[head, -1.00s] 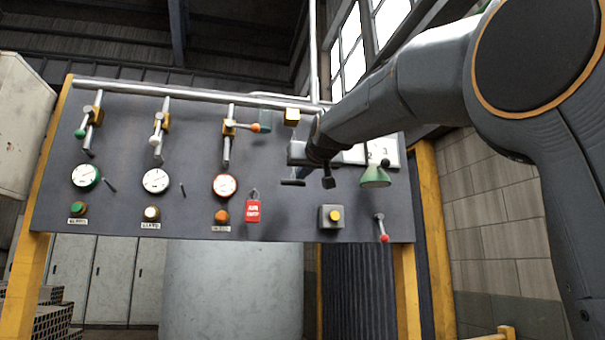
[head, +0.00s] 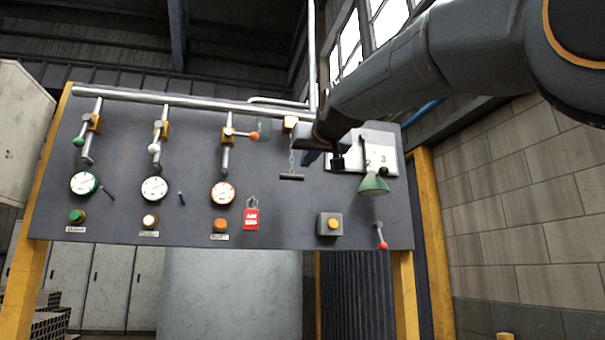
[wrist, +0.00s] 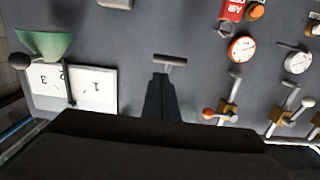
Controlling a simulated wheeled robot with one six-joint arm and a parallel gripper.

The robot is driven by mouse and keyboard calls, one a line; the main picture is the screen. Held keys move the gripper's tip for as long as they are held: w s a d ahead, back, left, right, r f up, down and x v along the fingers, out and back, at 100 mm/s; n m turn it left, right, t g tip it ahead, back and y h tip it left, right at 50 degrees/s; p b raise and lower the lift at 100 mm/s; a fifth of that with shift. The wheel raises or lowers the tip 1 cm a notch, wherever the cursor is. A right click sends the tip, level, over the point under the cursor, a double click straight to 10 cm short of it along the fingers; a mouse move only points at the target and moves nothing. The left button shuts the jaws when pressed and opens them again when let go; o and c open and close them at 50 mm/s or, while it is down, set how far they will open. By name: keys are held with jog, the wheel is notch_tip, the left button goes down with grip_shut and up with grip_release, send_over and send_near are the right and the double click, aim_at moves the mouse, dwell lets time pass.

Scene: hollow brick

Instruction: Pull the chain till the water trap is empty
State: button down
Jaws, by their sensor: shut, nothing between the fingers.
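A short dark bar handle (head: 291,177) hangs level on a thin chain (head: 291,160) in front of the grey panel. The handle also shows in the wrist view (wrist: 170,61), just beyond my fingertips. My gripper (head: 298,136) is shut and empty, near the upper end of the visible chain and above the handle in the head view. The wrist view shows my closed fingers (wrist: 160,78) pointing at the panel. I cannot tell whether they touch the chain. A green funnel (head: 373,185) is mounted to the right. I cannot make out the water level in the trap.
The panel (head: 285,225) carries valves, gauges (head: 222,193), a red lock tag (head: 251,219), a yellow button box (head: 330,224) and a red-knobbed lever (head: 381,238). A pipe (head: 190,102) runs along its top. A white numbered plate (head: 345,156) is partly behind my arm.

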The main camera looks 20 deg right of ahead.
jog(key=shift+s+r+b, duration=0.15)
jog(key=shift+s+b, duration=0.4)
jog(key=shift+s, duration=1.65)
jog(key=w+f+g, duration=0.3)
jog(key=f+g, duration=0.5)
jog(key=f, duration=3.6)
jog(key=s+f+g, duration=0.4)
jog(key=s+f, duration=0.9)
jog(key=f, duration=0.4)
jog(key=s+a+f+g, duration=0.1)
jog(key=s+f+g, duration=0.3)
jog(key=s+f, duration=1)
notch_tip(320, 180, down, 3)
jog(key=shift+s+g, duration=0.2)
jog(key=shift+g, duration=0.2)
